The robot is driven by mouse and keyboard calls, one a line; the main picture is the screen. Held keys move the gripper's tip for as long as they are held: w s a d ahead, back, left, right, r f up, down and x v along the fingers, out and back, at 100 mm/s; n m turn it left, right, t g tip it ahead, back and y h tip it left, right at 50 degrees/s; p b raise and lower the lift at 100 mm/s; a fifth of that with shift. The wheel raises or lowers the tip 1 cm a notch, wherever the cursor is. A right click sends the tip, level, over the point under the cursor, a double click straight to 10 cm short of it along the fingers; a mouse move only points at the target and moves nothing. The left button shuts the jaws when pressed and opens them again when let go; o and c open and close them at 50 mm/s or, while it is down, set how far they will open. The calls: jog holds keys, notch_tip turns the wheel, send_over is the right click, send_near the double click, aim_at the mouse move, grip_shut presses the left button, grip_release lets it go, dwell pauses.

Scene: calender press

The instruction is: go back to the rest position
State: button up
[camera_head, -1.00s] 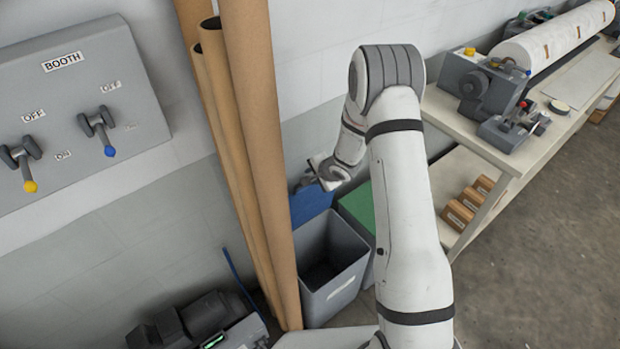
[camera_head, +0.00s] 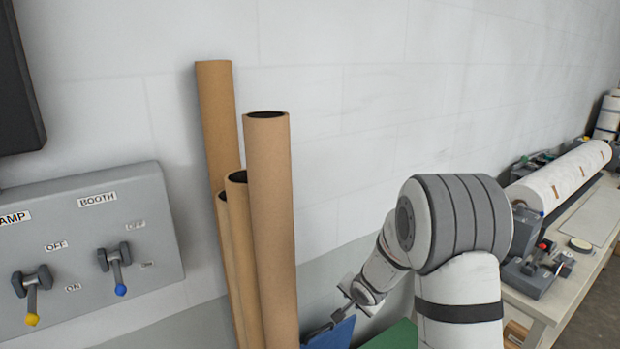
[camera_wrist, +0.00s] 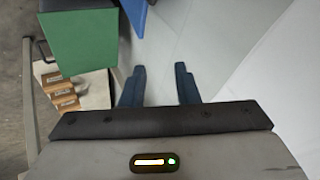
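My arm is folded over, with its grey-banded elbow at the lower right of the head view. My gripper (camera_head: 338,314) hangs low near the wall, in front of the blue bin or lid (camera_head: 332,334) and right of the cardboard tubes. In the wrist view my gripper (camera_wrist: 160,74) shows two dark fingers standing apart with nothing between them. The pale wall lies beyond the fingers.
Tall cardboard tubes (camera_head: 268,220) lean by the wall. A grey switch panel (camera_head: 85,225) with two levers is at left. A green lid (camera_head: 392,337) is below my arm. A bench (camera_head: 560,308) with a white roll (camera_head: 565,175) stands at right.

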jog(key=s+d+r+n+g+h+b, duration=0.1)
jog(key=s+d+r+n+h+b, duration=0.3)
jog(key=s+r, duration=0.8)
jog(key=s+r+n+g+y, duration=0.1)
jog(key=s+n, duration=0.1)
jog(key=s, duration=0.8)
jog(key=s+a+r+n+g+y, duration=0.1)
jog(key=s+n+g+y, duration=0.1)
jog(key=s, duration=0.9)
jog(key=shift+s+r+n, duration=0.2)
jog(key=shift+n, duration=0.1)
